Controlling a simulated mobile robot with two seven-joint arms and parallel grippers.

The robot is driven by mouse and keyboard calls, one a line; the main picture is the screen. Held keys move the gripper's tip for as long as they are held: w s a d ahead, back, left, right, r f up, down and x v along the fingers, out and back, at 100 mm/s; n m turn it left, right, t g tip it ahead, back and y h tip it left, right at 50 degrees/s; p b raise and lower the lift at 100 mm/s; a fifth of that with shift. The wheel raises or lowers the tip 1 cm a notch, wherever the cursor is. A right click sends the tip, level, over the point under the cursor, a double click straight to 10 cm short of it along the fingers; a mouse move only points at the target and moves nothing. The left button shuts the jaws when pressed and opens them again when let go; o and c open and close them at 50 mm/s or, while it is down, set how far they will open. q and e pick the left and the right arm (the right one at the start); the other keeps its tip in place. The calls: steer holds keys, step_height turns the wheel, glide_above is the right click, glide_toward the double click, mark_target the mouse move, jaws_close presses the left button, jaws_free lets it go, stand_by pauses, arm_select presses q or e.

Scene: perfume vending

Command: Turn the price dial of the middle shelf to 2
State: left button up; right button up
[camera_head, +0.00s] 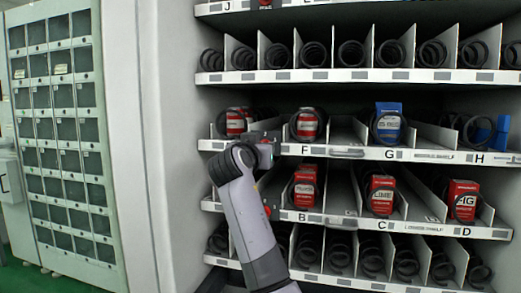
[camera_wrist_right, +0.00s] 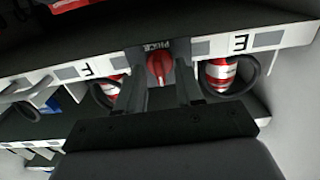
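The price dial (camera_wrist_right: 160,68) of the shelf labelled E to H is a red round knob under an upside-down PRICE label in the right wrist view. My right gripper (camera_wrist_right: 160,82) is open, with one dark finger on each side of the dial. A small gap seems to show on each side; I cannot tell whether the fingertips touch it. The number it points to is not readable. In the head view my right gripper (camera_head: 265,147) is at the left part of the shelf's front edge (camera_head: 345,152) and mostly hides the dial. My left gripper is not in view.
Another red dial (camera_head: 267,210) is on the shelf below, and one (camera_head: 264,3) is at the top. Red cans and a blue box (camera_head: 388,122) stand in spiral lanes. The machine's side wall (camera_head: 175,150) is left of my arm. A locker cabinet (camera_head: 60,130) stands farther left.

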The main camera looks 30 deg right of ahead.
steer(key=b+v, duration=0.1)
steer(key=v, duration=0.6)
stand_by(0.3)
stand_by(0.4)
